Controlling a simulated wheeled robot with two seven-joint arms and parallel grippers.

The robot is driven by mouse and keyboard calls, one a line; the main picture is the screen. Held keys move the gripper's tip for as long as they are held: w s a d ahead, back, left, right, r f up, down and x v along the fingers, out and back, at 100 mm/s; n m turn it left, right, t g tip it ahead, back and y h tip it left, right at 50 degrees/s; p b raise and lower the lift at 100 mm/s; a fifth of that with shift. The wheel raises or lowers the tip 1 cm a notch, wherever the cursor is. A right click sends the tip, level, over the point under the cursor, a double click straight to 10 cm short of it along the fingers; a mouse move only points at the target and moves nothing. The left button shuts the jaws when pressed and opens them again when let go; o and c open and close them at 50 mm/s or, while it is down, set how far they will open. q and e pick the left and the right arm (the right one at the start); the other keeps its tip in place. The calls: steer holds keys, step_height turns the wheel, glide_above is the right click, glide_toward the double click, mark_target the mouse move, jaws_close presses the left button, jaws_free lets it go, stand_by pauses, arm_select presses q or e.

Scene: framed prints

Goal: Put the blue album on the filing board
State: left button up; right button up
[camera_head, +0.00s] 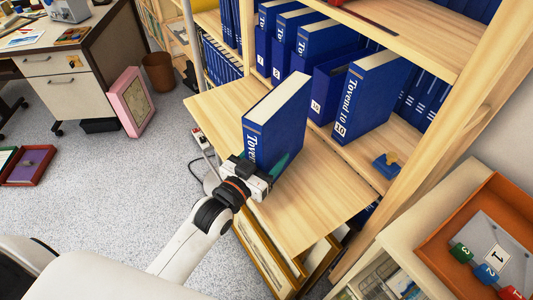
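The blue album (276,122), a thick upright volume with white page edges and "Tovend" on its spine, is at the front of the pale wooden filing board (325,195), which juts out from the shelf. My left gripper (262,170) is at the album's lower spine, with its fingers on either side, shut on it. The album's bottom edge is hidden by the gripper, so I cannot tell whether it rests on the board. My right gripper is not in view.
Several similar blue volumes (368,98) stand on the shelf behind. A blue stamp-like object with a wooden handle (387,164) lies at right. An orange tray (448,246) with numbered pieces is at lower right. Framed prints (263,252) lean below the board. The board's right front is bare.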

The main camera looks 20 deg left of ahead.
arm_select(q)
steer(key=v, duration=1.2)
steer(key=shift+r+b, duration=0.15)
steer(key=shift+b, duration=0.15)
